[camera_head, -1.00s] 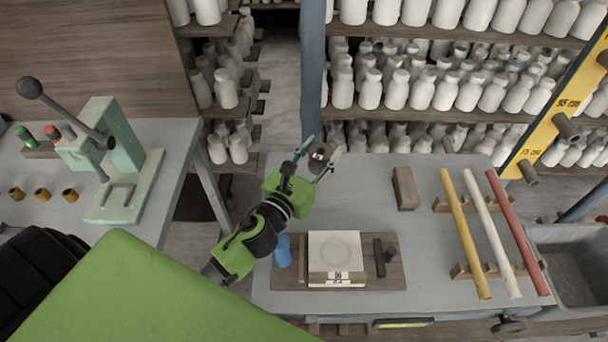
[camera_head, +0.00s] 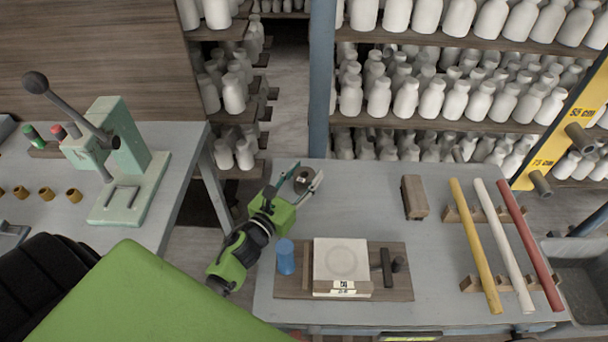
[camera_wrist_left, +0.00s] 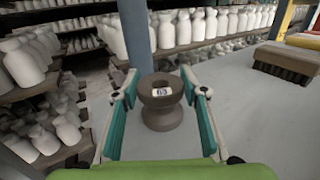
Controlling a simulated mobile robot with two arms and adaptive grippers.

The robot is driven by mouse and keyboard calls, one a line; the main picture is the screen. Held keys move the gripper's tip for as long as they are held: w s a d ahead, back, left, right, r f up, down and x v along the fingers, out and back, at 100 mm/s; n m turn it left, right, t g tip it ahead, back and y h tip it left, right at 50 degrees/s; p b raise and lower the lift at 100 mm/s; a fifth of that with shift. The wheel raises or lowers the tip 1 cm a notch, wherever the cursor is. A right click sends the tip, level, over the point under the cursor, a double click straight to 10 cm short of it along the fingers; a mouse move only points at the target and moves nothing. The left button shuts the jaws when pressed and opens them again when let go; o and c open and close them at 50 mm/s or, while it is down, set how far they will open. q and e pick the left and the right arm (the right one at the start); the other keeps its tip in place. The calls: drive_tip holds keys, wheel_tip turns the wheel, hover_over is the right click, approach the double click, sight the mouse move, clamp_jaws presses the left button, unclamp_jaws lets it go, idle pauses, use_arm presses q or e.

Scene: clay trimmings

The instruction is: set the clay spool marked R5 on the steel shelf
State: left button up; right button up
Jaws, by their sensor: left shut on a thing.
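A dark grey-brown clay spool (camera_head: 303,178) with a hole in its top sits between the fingertips of my left gripper (camera_head: 305,182), which is shut on it. In the left wrist view the spool (camera_wrist_left: 162,105) is upright between the green fingers. Its small white label faces the wrist camera and looks like "63" or "G3", too small to be sure. The spool is over the back left part of the grey table (camera_head: 370,205); I cannot tell how high. My right gripper is not in view. No shelf is clearly the steel one; bottle shelving (camera_head: 450,127) stands behind, with blue-grey posts.
A board (camera_head: 395,290) with a pale slab (camera_head: 342,257) and a blue cup (camera_head: 286,256) lie in front. A brush (camera_head: 414,197) and three coloured rods (camera_head: 508,240) are to the right. A green press (camera_head: 120,150) stands on the left table. The table's back middle is clear.

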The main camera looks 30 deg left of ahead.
use_arm(q)
drive_tip(key=o, duration=0.9)
drive_tip(key=shift+f, duration=0.1)
drive_tip(key=shift+c, duration=0.2)
drive_tip(key=o, duration=0.4)
drive_tip(key=shift+o, duration=0.2)
drive_tip(key=shift+s, duration=0.1)
drive_tip(key=s+b, duration=0.1)
drive_tip(key=s, duration=0.6)
drive_tip(key=s+b, duration=0.1)
drive_tip(key=s, duration=0.3)
drive_tip(key=shift+a+b, duration=0.35)
drive_tip(key=shift+a, duration=0.05)
drive_tip(key=shift+s, duration=0.4)
